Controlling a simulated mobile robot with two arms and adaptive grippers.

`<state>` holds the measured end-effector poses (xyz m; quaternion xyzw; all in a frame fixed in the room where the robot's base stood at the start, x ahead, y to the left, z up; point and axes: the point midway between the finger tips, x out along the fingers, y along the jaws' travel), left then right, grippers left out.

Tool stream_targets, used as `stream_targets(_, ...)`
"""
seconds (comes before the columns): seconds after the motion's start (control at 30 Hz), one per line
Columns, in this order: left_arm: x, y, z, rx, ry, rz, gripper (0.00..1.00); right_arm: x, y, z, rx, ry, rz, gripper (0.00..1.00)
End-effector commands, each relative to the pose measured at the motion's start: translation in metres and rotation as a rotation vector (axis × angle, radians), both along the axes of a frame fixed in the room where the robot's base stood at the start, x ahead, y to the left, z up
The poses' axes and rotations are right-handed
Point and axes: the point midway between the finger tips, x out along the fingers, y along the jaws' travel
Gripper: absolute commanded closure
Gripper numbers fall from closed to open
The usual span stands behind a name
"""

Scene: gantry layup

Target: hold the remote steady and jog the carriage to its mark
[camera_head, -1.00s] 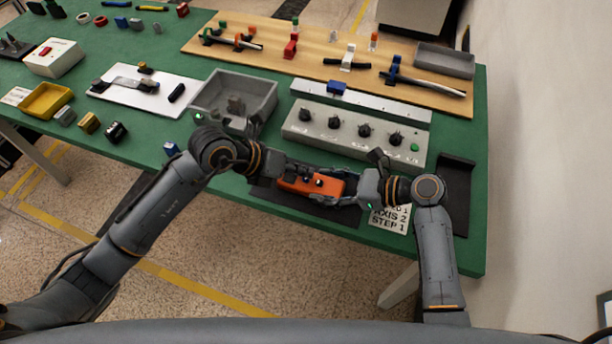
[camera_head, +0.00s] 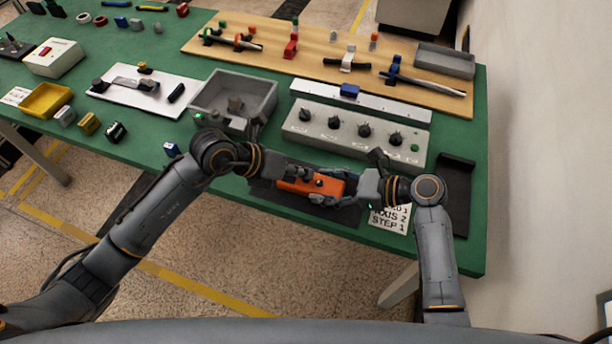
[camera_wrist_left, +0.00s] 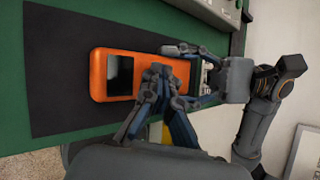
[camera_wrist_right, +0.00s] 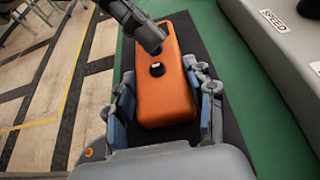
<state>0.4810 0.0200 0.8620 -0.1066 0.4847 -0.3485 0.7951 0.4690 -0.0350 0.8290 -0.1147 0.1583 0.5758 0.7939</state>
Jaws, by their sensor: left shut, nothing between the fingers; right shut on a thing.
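The orange remote (camera_head: 298,187) lies on a dark mat (camera_head: 262,192) at the front of the green table. My right gripper (camera_head: 345,187) is shut on its right end, with a finger along each side in the right wrist view (camera_wrist_right: 165,110). My left gripper (camera_wrist_left: 155,80) is shut and empty, its tips at the top face of the remote. In the right wrist view its tip (camera_wrist_right: 150,42) covers part of the remote beyond a black knob (camera_wrist_right: 157,69); contact is unclear. The blue carriage (camera_head: 350,90) sits on the white rail (camera_head: 400,110); I cannot make out its mark.
A grey control box (camera_head: 350,140) with several black knobs stands behind the remote. A grey bin (camera_head: 265,88) is left of it. A card reading AXIS 2, STEP 1 (camera_head: 390,217) and a dark tray (camera_head: 456,195) lie to the right.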

Motion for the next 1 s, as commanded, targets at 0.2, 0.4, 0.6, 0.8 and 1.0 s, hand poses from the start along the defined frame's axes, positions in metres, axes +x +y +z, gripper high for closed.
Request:
stream_targets(0.2,0.0,0.0,0.01,0.001,-0.001,0.0,1.0,0.0,0.0,0.0,0.0,0.0,0.0,0.88)
stream_targets(0.4,0.0,0.0,0.015,0.001,0.001,0.0,1.0,0.0,0.0,0.0,0.0,0.0,0.0,0.88)
stream_targets(0.6,0.0,0.0,0.015,0.0,0.001,-0.001,1.0,0.0,0.0,0.0,0.0,0.0,0.0,0.88)
stream_targets(0.8,0.001,0.0,0.029,-0.001,-0.004,0.0,1.0,0.0,0.0,0.0,-0.001,0.0,0.0,0.88)
stream_targets(1.0,0.001,0.0,0.049,0.0,-0.003,-0.001,1.0,0.0,0.0,0.0,-0.001,0.0,0.0,0.88)
